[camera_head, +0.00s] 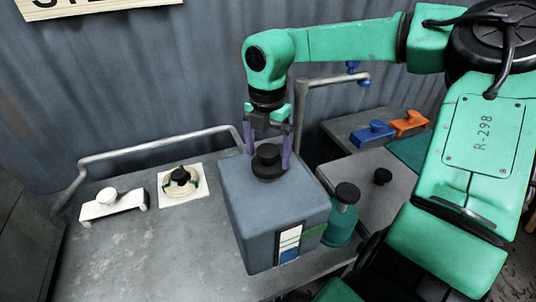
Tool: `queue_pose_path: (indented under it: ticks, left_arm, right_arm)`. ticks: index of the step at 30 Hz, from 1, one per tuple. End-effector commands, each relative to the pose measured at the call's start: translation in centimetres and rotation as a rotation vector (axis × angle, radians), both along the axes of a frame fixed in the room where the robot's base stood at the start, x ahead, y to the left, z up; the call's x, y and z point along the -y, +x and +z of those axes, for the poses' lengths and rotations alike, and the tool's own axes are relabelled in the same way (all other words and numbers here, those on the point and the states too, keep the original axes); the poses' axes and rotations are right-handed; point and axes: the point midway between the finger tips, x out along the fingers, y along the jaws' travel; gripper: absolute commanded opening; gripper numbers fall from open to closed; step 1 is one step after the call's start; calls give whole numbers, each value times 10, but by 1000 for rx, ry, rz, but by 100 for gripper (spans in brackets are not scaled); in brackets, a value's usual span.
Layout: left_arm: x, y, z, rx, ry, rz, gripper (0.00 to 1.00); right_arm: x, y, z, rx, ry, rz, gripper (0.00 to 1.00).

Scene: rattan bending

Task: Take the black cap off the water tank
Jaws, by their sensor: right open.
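The water tank appears to be the blue-grey box (277,213) on the metal table, with white, blue and green patches on its front. A black cap (267,172) with a raised knob sits on its top. My right gripper (268,158) points down over the tank with its purple fingers open. One finger is on each side of the cap's knob. I cannot tell whether the fingers touch it. My left gripper is not in view.
A teal bottle (341,222) with a black top stands close to the tank's right. A white plate (198,184) with a round black-knobbed piece and a white bracket (112,206) are left. Blue (373,136) and orange (409,124) pieces lie back right. A metal rail (160,146) edges the table.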

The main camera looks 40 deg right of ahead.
Motion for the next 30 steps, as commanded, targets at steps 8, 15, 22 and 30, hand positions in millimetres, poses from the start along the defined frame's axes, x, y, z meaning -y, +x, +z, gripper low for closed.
queue_pose_path:
  ticks: [8,15,22,30]
  left_arm:
    - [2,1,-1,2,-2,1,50]
    - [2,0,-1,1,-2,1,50]
    - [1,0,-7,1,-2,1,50]
    - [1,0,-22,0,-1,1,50]
  right_arm:
    - [0,0,0,0,-1,0,18]
    - [0,0,1,1,-1,0,7]
    - [1,1,17,4,-4,-2,7]
    - [1,2,104,8,-7,-4,7]
